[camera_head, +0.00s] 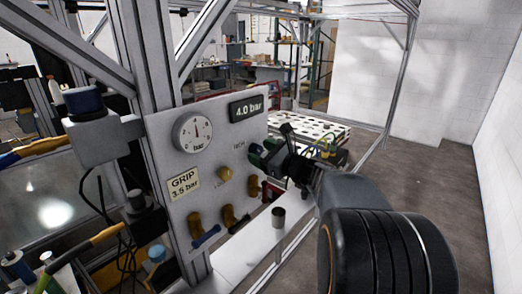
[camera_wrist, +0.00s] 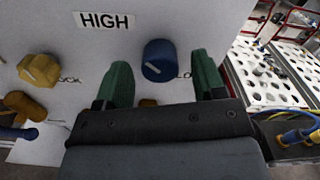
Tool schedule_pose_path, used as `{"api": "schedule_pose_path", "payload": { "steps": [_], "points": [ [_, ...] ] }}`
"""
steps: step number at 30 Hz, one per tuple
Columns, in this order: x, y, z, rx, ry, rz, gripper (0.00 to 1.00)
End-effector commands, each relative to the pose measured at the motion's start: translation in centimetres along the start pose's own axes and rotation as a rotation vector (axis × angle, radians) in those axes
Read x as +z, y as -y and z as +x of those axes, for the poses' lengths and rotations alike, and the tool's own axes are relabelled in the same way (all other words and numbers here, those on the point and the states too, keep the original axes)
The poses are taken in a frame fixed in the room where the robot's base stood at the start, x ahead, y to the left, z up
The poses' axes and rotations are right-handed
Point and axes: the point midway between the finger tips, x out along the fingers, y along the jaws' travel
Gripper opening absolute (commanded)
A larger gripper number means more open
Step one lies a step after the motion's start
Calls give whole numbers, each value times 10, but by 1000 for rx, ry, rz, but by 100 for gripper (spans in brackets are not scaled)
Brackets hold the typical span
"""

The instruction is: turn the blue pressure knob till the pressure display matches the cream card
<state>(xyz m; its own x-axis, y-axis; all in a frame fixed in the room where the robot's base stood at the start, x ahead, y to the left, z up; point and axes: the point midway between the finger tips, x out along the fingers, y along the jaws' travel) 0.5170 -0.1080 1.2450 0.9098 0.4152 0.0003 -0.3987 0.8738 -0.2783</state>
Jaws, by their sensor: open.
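The blue pressure knob (camera_wrist: 160,60) sits on the pale panel under a HIGH label, between the two green fingers of my gripper (camera_wrist: 162,67) in the wrist view. The fingers are open, with a gap visible on each side of the knob. In the head view my gripper (camera_head: 262,154) is at the right part of the panel and largely hides the knob. The pressure display (camera_head: 246,108) reads 4.0 bar. The cream card (camera_head: 184,185) reads GRIP 3.5 bar.
A round dial gauge (camera_head: 197,132) is on the panel (camera_head: 222,136). A yellow knob (camera_wrist: 40,70) is left of the blue one, with brown and blue fittings below. A grey cylinder (camera_head: 278,217) stands on the white ledge. A metal frame post (camera_head: 158,80) stands left of the panel.

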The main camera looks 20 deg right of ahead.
Motion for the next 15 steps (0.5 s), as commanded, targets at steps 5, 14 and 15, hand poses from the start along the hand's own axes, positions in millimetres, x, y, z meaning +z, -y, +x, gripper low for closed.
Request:
{"api": "schedule_pose_path", "payload": {
  "steps": [5,14,15],
  "points": [
    [0,0,6,-1,0,0,63],
    [0,0,6,-1,-1,0,59],
    [0,0,6,-1,-1,0,56]
  ]
}}
